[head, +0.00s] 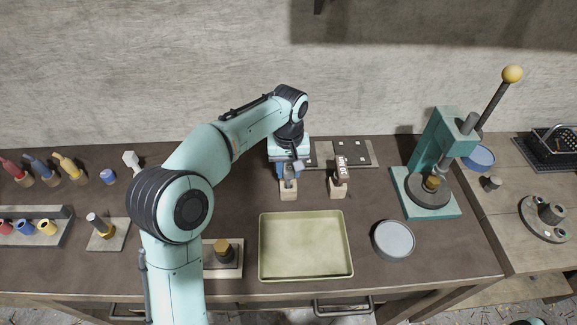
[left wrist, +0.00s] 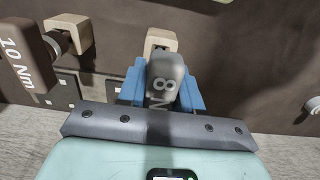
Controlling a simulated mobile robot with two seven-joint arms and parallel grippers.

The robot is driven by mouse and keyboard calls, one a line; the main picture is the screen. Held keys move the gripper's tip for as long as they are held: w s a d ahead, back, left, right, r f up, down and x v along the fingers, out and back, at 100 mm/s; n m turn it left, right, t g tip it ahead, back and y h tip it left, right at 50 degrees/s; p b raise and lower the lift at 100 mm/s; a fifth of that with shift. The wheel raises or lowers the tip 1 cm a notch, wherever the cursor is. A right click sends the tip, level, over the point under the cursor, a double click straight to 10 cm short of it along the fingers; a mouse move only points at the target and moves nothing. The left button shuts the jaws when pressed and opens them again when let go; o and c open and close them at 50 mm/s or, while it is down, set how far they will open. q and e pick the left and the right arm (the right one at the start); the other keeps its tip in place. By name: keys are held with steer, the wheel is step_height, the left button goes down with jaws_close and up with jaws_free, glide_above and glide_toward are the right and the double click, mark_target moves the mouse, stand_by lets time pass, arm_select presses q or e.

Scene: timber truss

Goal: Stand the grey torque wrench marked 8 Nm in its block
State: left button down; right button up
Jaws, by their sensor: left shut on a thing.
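The grey torque wrench (left wrist: 163,84), its mark reading 8 N with the rest cut off, is between the blue fingers of my left gripper (left wrist: 160,88) in the left wrist view. In the head view my left gripper (head: 288,170) points down at the back middle of the bench, shut on the wrench. A pale wooden block (head: 288,194) is right below the wrench; it also shows in the left wrist view (left wrist: 160,37). I cannot tell whether the wrench's lower end is inside the block or just above it. My right gripper is not in view.
A brown wrench marked 10 Nm (left wrist: 24,58) stands in a similar block (head: 337,190) close to the right. A green tray (head: 305,272) lies in front, a round grey dish (head: 393,240) beside it. A teal press (head: 432,165) stands farther right.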

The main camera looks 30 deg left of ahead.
arm_select(q)
steer(key=shift+f+b, duration=0.55)
steer(key=shift+f, duration=0.65)
steer(key=c, duration=0.7)
jaws_free()
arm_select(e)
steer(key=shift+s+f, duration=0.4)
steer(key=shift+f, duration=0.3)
arm_select(q)
step_height(320, 180, up, 13)
steer(key=p, duration=0.3)
steer(key=shift+r, duration=0.15)
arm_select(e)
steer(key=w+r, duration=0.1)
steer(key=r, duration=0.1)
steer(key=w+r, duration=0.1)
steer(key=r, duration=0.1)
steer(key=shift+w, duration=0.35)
arm_select(q)
steer(key=shift+s, duration=0.1)
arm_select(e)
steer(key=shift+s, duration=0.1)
